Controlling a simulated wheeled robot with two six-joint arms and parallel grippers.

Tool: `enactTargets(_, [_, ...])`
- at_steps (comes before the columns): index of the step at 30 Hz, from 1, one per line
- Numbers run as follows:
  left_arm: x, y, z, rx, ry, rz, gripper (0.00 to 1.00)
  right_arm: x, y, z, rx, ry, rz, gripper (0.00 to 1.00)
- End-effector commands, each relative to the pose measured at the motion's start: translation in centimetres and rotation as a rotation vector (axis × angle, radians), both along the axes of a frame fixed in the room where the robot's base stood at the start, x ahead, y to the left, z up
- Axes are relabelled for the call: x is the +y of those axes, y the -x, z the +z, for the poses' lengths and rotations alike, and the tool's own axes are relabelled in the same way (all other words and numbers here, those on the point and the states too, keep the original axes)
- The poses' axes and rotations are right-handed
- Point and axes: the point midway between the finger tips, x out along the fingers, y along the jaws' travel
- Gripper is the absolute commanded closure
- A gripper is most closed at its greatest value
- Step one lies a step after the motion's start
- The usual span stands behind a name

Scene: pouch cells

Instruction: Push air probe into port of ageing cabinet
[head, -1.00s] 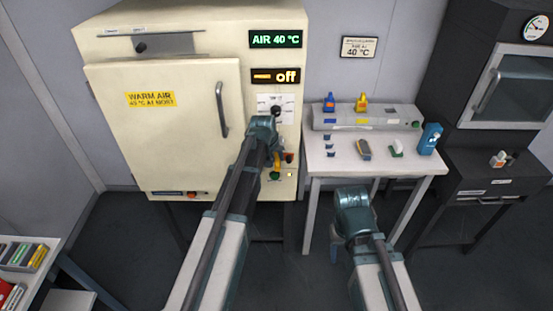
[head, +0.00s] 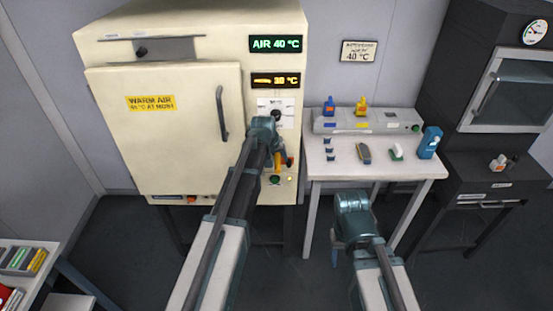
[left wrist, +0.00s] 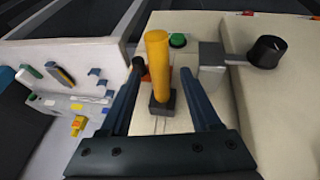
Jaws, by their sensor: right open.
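The cream ageing cabinet (head: 190,170) stands at the left, its door closed. The yellow air probe (head: 278,161) is at its right front panel; in the left wrist view the probe (left wrist: 157,60) stands with its lower end in a dark square port (left wrist: 163,105). My left gripper (head: 270,141) is in front of that panel, its two fingers on either side of the probe with gaps showing. It is open. The upper display reads AIR 40 °C; the orange display (head: 275,80) below shows a temperature, its digits blurred. My right gripper (head: 352,203) is open, low before the white table.
The white table (head: 400,185) right of the cabinet holds a grey rack (head: 340,122), coloured bottles and small tools. A dark oven (head: 500,100) stands at the far right. A black knob (left wrist: 267,50) and green button (left wrist: 178,40) are close to the left gripper.

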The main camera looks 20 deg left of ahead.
Motion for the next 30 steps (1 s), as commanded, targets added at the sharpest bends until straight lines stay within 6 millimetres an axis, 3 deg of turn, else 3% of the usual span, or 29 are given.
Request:
enactTargets(8, [0.0, 0.1, 0.2, 0.0, 0.0, 0.0, 0.37, 0.0, 0.0, 0.2, 0.0, 0.0, 0.0, 0.43])
enactTargets(14, [0.1, 0.6, 1.4, 0.0, 0.0, 0.0, 0.37, 0.0, 0.0, 1.4, 0.0, 0.0, 0.0, 0.43])
enactTargets(30, [0.6, 4.0, 9.1, 0.0, 0.0, 0.001, 0.37, 0.0, 0.0, 9.1, 0.0, 0.0, 0.002, 0.43])
